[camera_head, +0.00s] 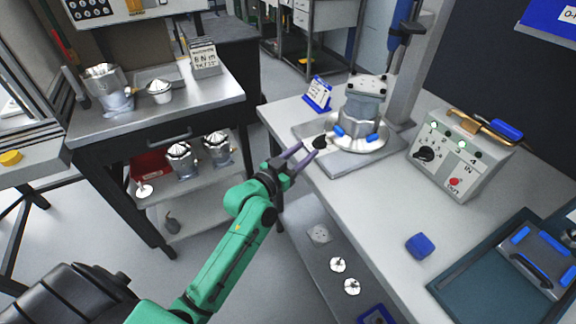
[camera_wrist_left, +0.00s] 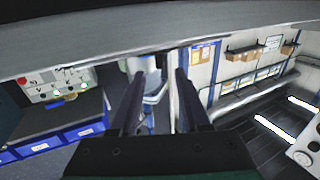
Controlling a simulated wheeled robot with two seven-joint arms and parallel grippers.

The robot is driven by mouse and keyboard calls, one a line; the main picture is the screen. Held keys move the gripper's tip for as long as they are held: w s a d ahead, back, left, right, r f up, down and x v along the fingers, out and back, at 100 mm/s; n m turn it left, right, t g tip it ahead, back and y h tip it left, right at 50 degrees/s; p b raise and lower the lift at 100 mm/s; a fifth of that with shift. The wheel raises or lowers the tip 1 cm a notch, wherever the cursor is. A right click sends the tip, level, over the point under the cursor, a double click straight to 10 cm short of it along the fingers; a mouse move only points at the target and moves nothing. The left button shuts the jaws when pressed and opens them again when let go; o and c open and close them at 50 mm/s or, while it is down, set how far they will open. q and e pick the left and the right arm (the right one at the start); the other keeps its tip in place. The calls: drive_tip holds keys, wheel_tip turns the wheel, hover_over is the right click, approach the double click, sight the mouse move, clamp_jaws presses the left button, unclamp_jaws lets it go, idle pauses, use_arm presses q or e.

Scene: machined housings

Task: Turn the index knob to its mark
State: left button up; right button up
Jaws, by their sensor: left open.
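The grey control box (camera_head: 459,155) stands on the right bench. Its sloped front carries a black knob (camera_head: 424,154) with numbers around it, a red button and several lamps. Which mark the knob points at is too small to read. A round fixture (camera_head: 357,138) with a blue-handled rim holds a machined housing (camera_head: 364,98); a small black part (camera_head: 320,142) sits at its left edge. My left gripper (camera_head: 306,150) is open and empty at the bench's left edge, just left of that black part and well left of the box. Its open fingers (camera_wrist_left: 160,75) also show in the left wrist view.
A blue block (camera_head: 420,245) lies on the bench front. A teal tray (camera_head: 490,275) with a blue-handled part is at the lower right. A column (camera_head: 408,85) stands behind the fixture. The left bench (camera_head: 150,115) holds housings. The bench between fixture and blue block is clear.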

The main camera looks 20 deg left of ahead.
use_arm(q)
drive_tip(key=v, duration=0.7)
drive_tip(key=shift+s+b, duration=0.2)
drive_tip(key=shift+b, duration=0.2)
drive_tip(key=shift+f, duration=0.1)
drive_tip(key=s+a+f+n+g+y+p, duration=0.1)
drive_tip(key=s+a+f+g, duration=0.15)
drive_tip(key=f, duration=0.95)
drive_tip(key=s+a+f+g+y, duration=0.1)
drive_tip(key=s+f+g+y, duration=0.2)
drive_tip(key=f, duration=0.8)
drive_tip(key=s+a+f+n+g+p, duration=0.1)
drive_tip(key=s+f+g, duration=0.3)
drive_tip(key=f, duration=0.8)
drive_tip(key=s+f+g, duration=0.2)
drive_tip(key=s+f, duration=0.3)
drive_tip(key=s, duration=0.4)
drive_tip(key=s+a+f+g, duration=0.1)
drive_tip(key=s+f+g, duration=0.1)
drive_tip(key=s+f, duration=0.3)
drive_tip(key=s+a+f+m+g+y, duration=0.1)
drive_tip(key=s+f, duration=0.4)
drive_tip(key=s, duration=0.8)
drive_tip(key=shift+s+f+g+p, duration=0.3)
drive_tip(key=shift+g, duration=0.55)
